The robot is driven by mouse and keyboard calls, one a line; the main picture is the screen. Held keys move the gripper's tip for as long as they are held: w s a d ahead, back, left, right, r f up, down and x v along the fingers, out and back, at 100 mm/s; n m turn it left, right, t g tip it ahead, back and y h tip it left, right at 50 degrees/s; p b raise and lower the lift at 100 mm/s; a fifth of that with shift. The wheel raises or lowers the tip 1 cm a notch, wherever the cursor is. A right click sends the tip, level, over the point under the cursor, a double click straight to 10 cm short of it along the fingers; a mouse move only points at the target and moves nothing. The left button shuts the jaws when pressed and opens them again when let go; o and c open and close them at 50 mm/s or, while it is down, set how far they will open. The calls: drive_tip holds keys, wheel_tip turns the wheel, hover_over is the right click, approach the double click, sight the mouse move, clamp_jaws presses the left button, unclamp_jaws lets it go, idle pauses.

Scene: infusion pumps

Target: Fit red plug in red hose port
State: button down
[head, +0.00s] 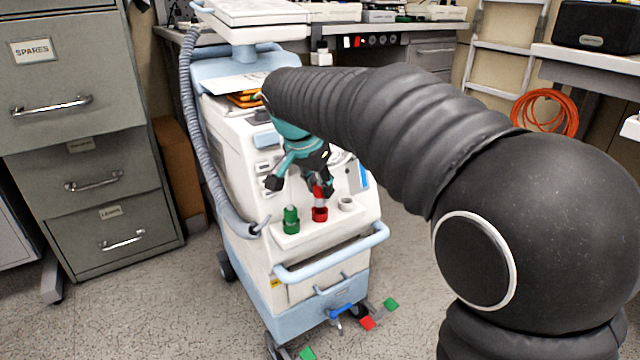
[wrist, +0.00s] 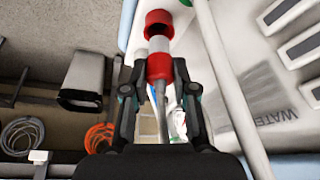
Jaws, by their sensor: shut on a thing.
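The red plug (head: 318,189) is held in my gripper (head: 308,174), above the red hose port (head: 319,214) on the white machine's front ledge. In the wrist view, my gripper (wrist: 159,78) has a finger on each side of the plug's red body (wrist: 160,66). The plug's pale tip points at the red port's ring (wrist: 159,22) and lines up closely with it. The tip meets or overlaps the ring's near edge; I cannot tell whether it has entered.
A green port (head: 291,221) stands left of the red one, and a pale grey port (head: 346,203) stands right. A grey corrugated hose (head: 196,130) runs down the machine's left side. A light blue handle (head: 335,256) crosses the front below the ledge.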

sight(319, 196)
drive_tip(key=shift+f, duration=1.55)
drive_tip(key=c, duration=0.8)
unclamp_jaws()
drive_tip(key=shift+c, duration=0.2)
